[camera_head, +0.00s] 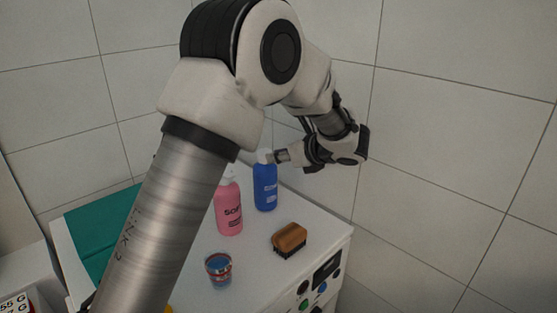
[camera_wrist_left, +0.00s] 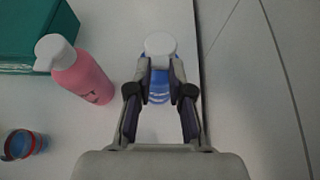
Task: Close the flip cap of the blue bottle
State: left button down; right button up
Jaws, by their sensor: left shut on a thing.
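The blue bottle (camera_head: 265,188) stands upright at the back of the white top, near the wall. In the wrist view the blue bottle (camera_wrist_left: 159,88) shows between my fingers, with its white cap (camera_wrist_left: 160,44) just beyond the fingertips. The white cap (camera_head: 264,156) also shows in the head view; I cannot tell whether its flip part is up or down. My left gripper (camera_head: 279,157) comes to the bottle's top from the right. In the wrist view my left gripper (camera_wrist_left: 161,70) is shut on the bottle's top at the cap. My right gripper is not in view.
A pink soap bottle (camera_head: 229,208) stands close beside the blue one. A brown brush (camera_head: 289,238) and a small cup with blue contents (camera_head: 219,270) are nearer the front. A green box (camera_head: 92,232) lies at the left. The tiled wall (camera_head: 440,150) is close behind.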

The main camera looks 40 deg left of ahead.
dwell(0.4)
pick_arm(q)
jog(key=c, duration=1)
grip_release()
jog(key=shift+c, duration=0.2)
jog(key=v, duration=1.2)
jog(key=shift+f, duration=0.15)
jog(key=shift+d, duration=0.15)
